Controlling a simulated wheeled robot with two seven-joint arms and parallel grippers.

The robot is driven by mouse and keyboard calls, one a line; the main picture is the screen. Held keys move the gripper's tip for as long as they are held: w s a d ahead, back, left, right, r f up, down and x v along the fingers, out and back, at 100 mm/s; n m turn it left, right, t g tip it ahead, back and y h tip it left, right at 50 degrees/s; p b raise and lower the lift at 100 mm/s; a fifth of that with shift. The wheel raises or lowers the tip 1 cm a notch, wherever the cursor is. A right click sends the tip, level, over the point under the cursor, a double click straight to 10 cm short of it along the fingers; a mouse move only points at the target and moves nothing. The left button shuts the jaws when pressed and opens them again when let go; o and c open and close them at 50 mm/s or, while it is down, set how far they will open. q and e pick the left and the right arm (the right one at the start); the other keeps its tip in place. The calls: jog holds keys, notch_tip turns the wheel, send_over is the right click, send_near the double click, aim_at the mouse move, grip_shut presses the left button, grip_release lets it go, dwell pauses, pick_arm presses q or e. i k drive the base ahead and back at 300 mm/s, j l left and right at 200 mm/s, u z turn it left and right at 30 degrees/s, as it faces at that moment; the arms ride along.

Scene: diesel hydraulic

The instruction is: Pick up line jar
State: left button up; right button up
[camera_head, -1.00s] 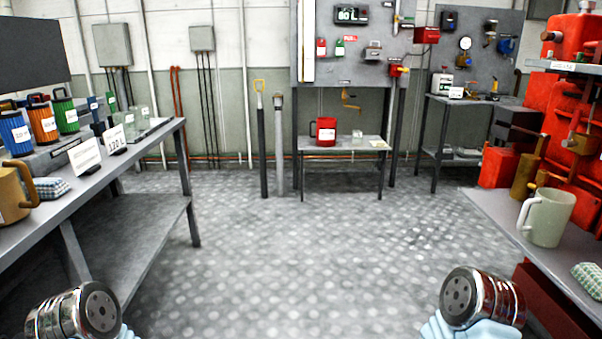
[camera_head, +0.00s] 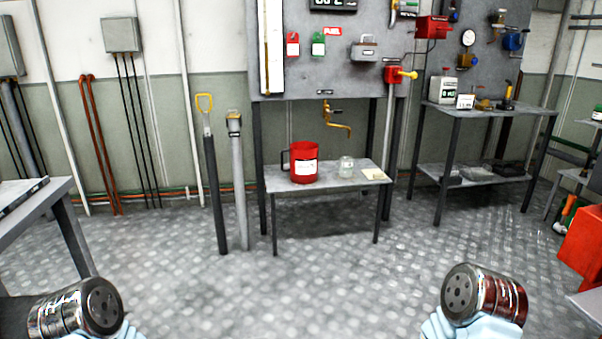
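A small clear glass jar (camera_head: 346,167) stands upright on the low grey table (camera_head: 325,178) under the tap; it is the likeliest line jar, but I cannot read a label on it. A red jug (camera_head: 304,162) with a black handle and a white label stands to its left. Only metal joints of my two arms show at the bottom left and bottom right corners. My gripper fingers are out of the picture, and the arms are well short of the table.
A brass tap (camera_head: 337,122) hangs above the jar, and a yellowish pad (camera_head: 375,174) lies to its right. Two posts stand left of the table. A second bench (camera_head: 490,118) stands at the right. The patterned floor (camera_head: 300,285) ahead is clear.

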aim_at(345, 163)
jog(key=i+j+z, duration=0.4)
jog(key=i+j, duration=0.15)
jog(key=i+j+z, duration=0.35)
jog(key=j, duration=0.3)
jog(key=i+l+u, duration=0.15)
jog(key=i+l, duration=0.2)
jog(key=i+l+u, duration=0.15)
jog(key=i+l, duration=0.2)
jog(key=i+l+u, duration=0.15)
jog(key=i+l, duration=0.15)
jog(key=l, duration=0.15)
jog(key=i+l+u, duration=0.15)
jog(key=i+l, duration=0.15)
jog(key=l, duration=0.2)
